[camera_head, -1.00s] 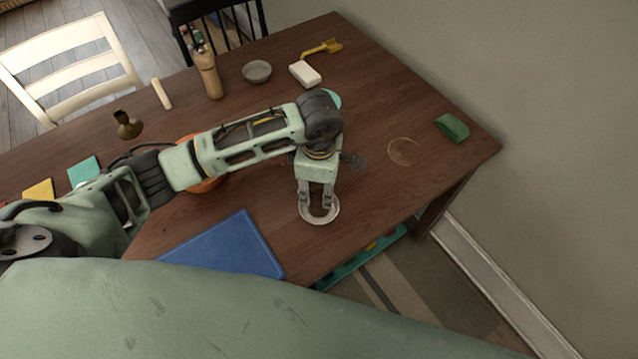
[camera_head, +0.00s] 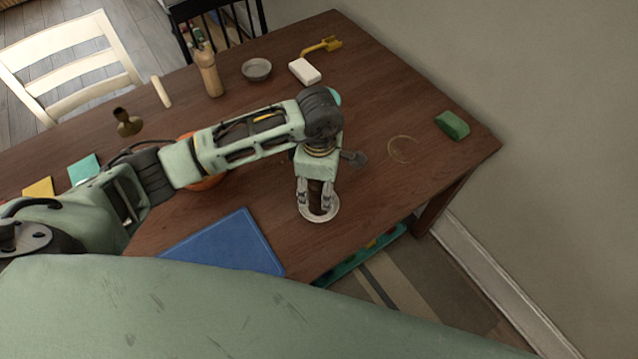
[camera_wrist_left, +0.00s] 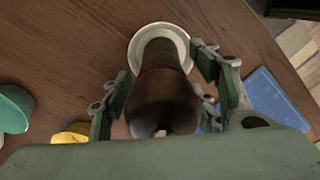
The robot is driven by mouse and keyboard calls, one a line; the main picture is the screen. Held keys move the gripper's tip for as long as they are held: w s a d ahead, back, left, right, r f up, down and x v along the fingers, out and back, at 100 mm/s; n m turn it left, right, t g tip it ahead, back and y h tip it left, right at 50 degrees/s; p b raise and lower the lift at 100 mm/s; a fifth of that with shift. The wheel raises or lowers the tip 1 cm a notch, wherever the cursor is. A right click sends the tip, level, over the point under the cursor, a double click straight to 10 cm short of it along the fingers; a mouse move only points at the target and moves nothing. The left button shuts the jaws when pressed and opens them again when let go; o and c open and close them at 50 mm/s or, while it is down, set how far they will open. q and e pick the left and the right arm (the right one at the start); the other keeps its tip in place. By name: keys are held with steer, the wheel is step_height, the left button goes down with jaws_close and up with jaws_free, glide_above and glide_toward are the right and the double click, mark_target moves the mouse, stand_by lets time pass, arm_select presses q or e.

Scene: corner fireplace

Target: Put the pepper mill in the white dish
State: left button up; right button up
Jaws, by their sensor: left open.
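The dark brown pepper mill (camera_wrist_left: 168,95) stands between the open fingers of my left gripper (camera_head: 316,202). Its lower end is over or in the white dish (camera_wrist_left: 137,42), whose rim shows around it in the wrist view. In the head view the white dish (camera_head: 320,219) sits near the front edge of the table, and the mill (camera_head: 316,190) is partly hidden by the fingers and palm. In the wrist view green finger pads flank the mill, with a gap on the right side. Whether the mill's base touches the dish is hidden. My right gripper is not in view.
A blue board (camera_head: 224,246) lies left of the dish. A tall pale wooden grinder-like item (camera_head: 209,75), a grey bowl (camera_head: 257,69) and a white block (camera_head: 305,71) stand at the back. A green block (camera_head: 452,125) lies at the right. Table to the dish's right is clear.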

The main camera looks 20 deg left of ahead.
arm_select(q)
step_height(320, 180, up, 11)
steer(key=shift+w+f+b, duration=0.1)
steer(key=shift+b, duration=0.9)
steer(key=shift+r, duration=0.55)
steer(key=shift+f, duration=0.1)
